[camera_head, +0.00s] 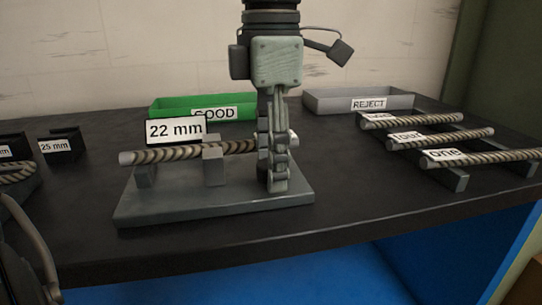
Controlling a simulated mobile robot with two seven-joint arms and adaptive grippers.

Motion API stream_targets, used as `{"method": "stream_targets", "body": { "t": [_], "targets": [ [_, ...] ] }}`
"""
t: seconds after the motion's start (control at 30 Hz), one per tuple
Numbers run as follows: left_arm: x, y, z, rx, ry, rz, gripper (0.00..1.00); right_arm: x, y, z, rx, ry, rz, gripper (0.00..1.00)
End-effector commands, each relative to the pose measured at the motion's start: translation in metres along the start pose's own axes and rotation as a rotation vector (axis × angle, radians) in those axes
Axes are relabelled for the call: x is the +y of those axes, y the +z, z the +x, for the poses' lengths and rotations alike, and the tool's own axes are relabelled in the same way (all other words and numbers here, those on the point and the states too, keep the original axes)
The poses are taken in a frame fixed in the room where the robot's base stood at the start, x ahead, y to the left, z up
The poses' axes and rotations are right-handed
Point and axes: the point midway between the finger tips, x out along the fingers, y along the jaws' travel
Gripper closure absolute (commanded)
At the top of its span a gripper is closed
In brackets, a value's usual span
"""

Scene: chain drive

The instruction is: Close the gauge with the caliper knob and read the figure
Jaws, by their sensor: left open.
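The gauge is a grey base plate (190,210) with upright blocks. A twisted rope-like piece (175,153) lies across it, its left end sticking out. A grey jaw block (213,166) stands in front of the piece, and a white sign (175,130) above reads "22 mm". My left gripper (277,184) points straight down over the right part of the gauge, seen edge-on. It is open, and its fingers cover part of the piece and that end of the gauge. I cannot make out the caliper knob; the fingers may hide it. My right gripper is not in view.
A green GOOD tray (173,106) and a grey REJECT tray (327,103) stand at the back. Several labelled twisted pieces (485,157) lie on a rack at right. Dark holders, one marked "25 mm" (56,147), stand at left. The dark table (350,190) is clear right of the gauge.

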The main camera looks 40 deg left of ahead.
Motion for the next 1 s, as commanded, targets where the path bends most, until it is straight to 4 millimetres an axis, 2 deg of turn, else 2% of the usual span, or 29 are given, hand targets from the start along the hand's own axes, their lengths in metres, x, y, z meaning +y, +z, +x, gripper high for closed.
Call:
{"method": "stream_targets", "body": {
  "t": [0.17, 0.27, 0.5, 0.7, 0.83, 1.0],
  "targets": [
    [0.000, 0.000, -0.009, -0.001, 0.001, -0.001, 0.46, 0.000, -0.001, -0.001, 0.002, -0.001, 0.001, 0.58],
    [0.000, 0.001, -0.025, -0.002, 0.003, -0.001, 0.46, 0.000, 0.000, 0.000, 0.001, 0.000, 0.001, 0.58],
    [0.000, 0.001, -0.078, -0.004, 0.003, -0.002, 0.46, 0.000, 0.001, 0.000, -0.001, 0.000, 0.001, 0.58],
    [0.000, 0.001, -0.109, -0.002, 0.002, -0.002, 0.46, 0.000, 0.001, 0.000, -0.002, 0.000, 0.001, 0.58],
    [0.000, 0.000, -0.118, -0.001, 0.001, 0.000, 0.46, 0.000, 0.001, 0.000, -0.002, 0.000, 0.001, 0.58],
    [0.000, 0.000, -0.121, 0.000, 0.000, 0.001, 0.46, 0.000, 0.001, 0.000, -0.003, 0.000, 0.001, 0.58]
  ]
}}
